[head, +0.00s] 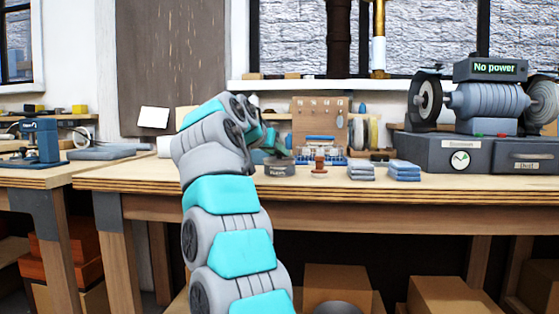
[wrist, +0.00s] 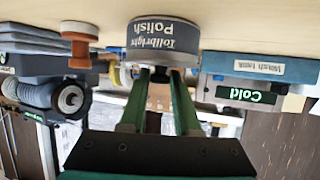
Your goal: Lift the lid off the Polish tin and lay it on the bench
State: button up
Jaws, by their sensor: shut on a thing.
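The Polish tin (head: 279,170) is a low, round grey tin with a dark label, upright on the bench. It shows upside down in the wrist view (wrist: 150,38), where its label reads "Tollbright Polish". My gripper (wrist: 162,73) is at the top of the tin, its green fingers shut on the dark knob of the lid (wrist: 162,67). The lid appears to sit on the tin; any gap beneath it is too small to tell. In the head view my gripper (head: 273,151) is small and partly hidden by my arm.
The bench (head: 450,185) has a red-brown knobbed thing (head: 319,165) just right of the tin. Folded grey-blue cloths (head: 404,170) lie farther right. A grinder (head: 490,100) reading "No power" stands at right. A "Cold" display (wrist: 246,95) is near in the wrist view. Some front bench is bare.

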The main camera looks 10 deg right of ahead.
grip_shut()
jog(key=shift+r, duration=0.15)
